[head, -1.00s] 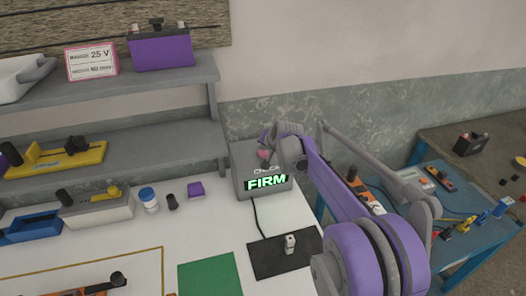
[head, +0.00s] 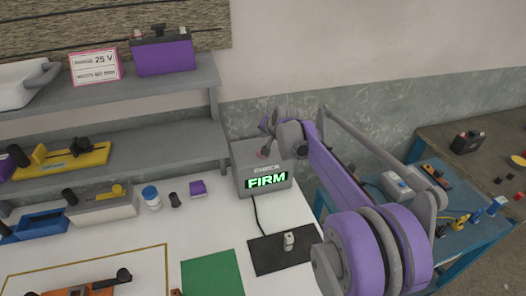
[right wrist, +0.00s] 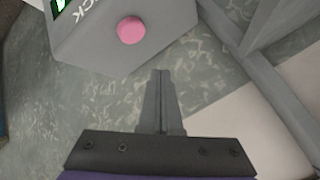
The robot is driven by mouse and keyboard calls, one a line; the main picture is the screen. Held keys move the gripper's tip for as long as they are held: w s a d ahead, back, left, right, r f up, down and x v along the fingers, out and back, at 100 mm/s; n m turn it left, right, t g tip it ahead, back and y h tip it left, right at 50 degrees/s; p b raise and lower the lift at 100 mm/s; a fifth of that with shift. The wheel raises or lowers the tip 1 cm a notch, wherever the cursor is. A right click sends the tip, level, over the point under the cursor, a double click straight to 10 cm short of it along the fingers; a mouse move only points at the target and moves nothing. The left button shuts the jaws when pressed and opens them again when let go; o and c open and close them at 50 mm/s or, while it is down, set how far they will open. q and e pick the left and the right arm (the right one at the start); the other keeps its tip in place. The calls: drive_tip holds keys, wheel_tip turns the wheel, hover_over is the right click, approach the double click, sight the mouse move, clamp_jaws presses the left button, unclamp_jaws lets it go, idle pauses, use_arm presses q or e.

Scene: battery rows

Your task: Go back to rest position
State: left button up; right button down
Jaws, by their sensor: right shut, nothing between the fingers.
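My right arm reaches from the lower right of the head view to the grey box (head: 262,180) whose lit display reads FIRM. The pink button (right wrist: 131,31) on the grey box lies just beyond the fingertips, with a visible gap. My left gripper is in none of the views.
Grey shelves (head: 130,146) stand at the back left, holding a purple battery (head: 163,56) and a yellow device (head: 62,161). A black mat (head: 268,255) and a green mat (head: 212,274) lie on the white table. A blue table (head: 468,232) stands at the right.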

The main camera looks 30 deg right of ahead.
idle(0.3)
drive_tip(key=s+a+f+n+g+y, duration=0.15)
drive_tip(key=s+a+n, duration=0.25)
drive_tip(key=s+a, duration=0.65)
drive_tip(key=s+a+f+n+g, duration=0.1)
drive_tip(key=s+a+f+n, duration=0.2)
drive_tip(key=s+a, duration=0.75)
drive_tip(key=s+f+n+g, duration=0.1)
drive_tip(key=s+f+n, duration=0.2)
drive_tip(key=s+f, duration=0.4)
drive_tip(key=s, duration=0.8)
drive_tip(key=shift+d+n, duration=0.3)
drive_tip(key=shift+s, duration=0.1)
